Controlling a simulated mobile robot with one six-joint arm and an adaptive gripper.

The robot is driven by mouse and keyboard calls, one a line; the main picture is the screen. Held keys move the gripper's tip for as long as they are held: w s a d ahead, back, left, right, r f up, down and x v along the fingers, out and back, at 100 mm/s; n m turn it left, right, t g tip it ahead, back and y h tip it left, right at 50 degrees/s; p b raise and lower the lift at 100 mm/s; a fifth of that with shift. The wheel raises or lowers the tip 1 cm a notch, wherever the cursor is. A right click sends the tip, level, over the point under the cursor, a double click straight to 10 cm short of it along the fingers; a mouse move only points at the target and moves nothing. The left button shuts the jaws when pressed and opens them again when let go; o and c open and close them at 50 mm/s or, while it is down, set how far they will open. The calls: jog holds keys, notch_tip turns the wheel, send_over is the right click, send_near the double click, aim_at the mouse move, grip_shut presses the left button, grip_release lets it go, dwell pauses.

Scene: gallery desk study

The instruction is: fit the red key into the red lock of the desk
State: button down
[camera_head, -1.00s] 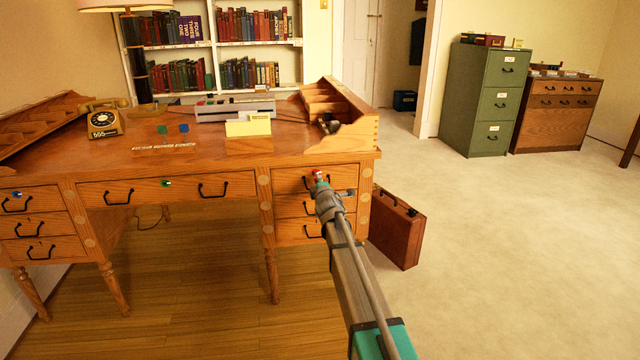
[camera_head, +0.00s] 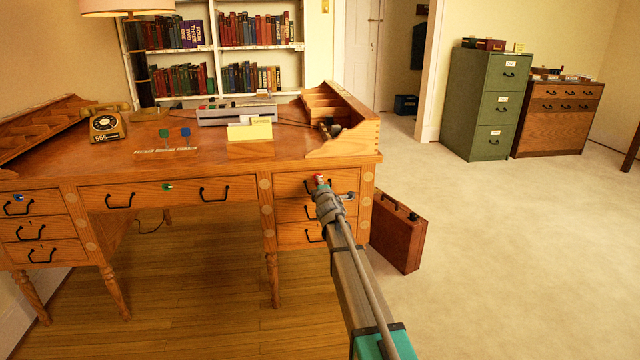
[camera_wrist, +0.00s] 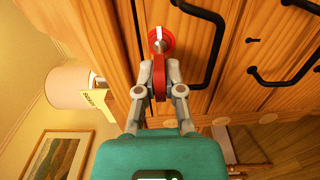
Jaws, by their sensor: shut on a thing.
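The red lock (camera_wrist: 168,41) is a round red disc on the wooden drawer front, at the top centre of the wrist view. The red key (camera_wrist: 159,80) is between the fingertips of my gripper (camera_wrist: 159,92), which is shut on it. The key's pale shaft points at the lock and overlaps its middle; how deep it sits I cannot tell. In the head view my gripper (camera_head: 324,192) is at the top right drawer of the desk (camera_head: 220,165), with red showing at its tip. The gripper hides much of the lock there.
Black drawer handles (camera_wrist: 206,45) are close to the right of the lock. The desk's middle drawer has a green lock (camera_head: 167,186), and the left drawer a blue one (camera_head: 18,197). A brown briefcase (camera_head: 398,235) stands right of the desk. Carpet farther right is clear.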

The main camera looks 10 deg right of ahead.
jog(key=c, duration=0.7)
grip_release()
jog(key=o, duration=0.5)
jog(key=shift+s, duration=0.3)
